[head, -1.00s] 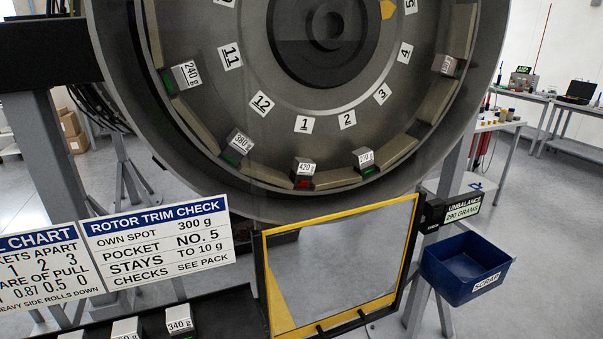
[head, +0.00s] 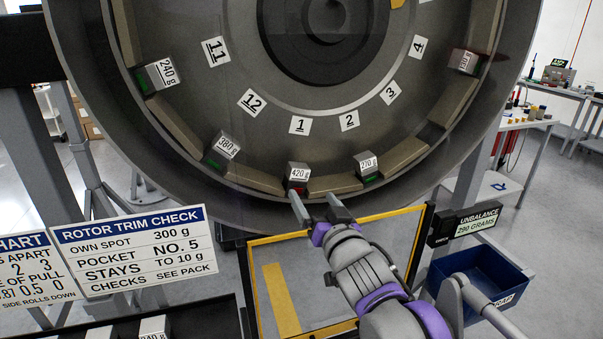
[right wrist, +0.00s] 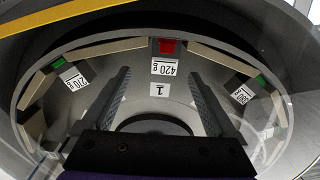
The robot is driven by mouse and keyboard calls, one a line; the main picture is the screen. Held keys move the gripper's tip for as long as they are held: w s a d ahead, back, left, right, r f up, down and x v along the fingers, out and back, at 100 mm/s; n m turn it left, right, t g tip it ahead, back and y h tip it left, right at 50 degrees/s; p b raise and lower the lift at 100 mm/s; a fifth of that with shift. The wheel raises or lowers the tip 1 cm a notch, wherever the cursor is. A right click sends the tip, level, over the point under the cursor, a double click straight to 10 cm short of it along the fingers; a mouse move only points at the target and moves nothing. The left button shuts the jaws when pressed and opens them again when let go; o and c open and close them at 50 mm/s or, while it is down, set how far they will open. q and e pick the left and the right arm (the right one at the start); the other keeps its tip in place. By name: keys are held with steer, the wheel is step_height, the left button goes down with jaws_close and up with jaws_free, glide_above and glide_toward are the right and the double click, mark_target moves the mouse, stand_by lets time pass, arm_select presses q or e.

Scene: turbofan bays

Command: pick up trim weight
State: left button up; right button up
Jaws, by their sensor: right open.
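A trim weight marked 420 g (head: 299,172) sits with a red mark in the rotor's (head: 262,140) bottom rim, by label 1. Other weights sit around the rim: 270 g (head: 367,164), 380 g (head: 222,148), 240 g (head: 160,74) and one at the right (head: 465,61), its label hard to read. My right gripper (head: 317,206) is open and empty, just below the 420 g weight in the head view. In the right wrist view the 420 g weight (right wrist: 165,67) shows between the open fingers (right wrist: 160,80), apparently beyond them. My left gripper is not in view.
A yellow-edged panel (head: 262,270) stands below the rotor, partly behind my right arm. A blue scrap bin (head: 505,268) and an unbalance display reading 290 grams (head: 478,222) are at right. Loose weights (head: 154,327) lie on a dark shelf at lower left, beside the trim-check sign (head: 135,250).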

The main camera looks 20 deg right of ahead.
mark_target(299, 179)
steer(key=w, duration=0.4)
steer(key=shift+w+a+r+p, duration=0.15)
steer(key=shift+w+a+p, duration=0.2)
steer(key=shift+w, duration=0.3)
steer(key=shift+w+r+p, duration=0.2)
steer(key=shift+w+p, duration=0.15)
steer(key=shift+w, duration=0.25)
steer(key=w, duration=0.2)
steer(key=w+p, duration=0.1)
steer(key=shift+w+a, duration=0.25)
steer(key=shift+w, duration=0.1)
steer(key=shift+w+f, duration=0.15)
steer(key=shift+w, duration=0.15)
steer(key=shift+s, duration=0.3)
steer(key=shift+w, duration=0.15)
steer(key=c, duration=0.7)
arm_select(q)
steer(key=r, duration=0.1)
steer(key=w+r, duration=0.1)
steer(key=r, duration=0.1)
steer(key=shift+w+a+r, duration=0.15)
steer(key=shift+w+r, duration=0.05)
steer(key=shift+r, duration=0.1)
arm_select(e)
jaws_close()
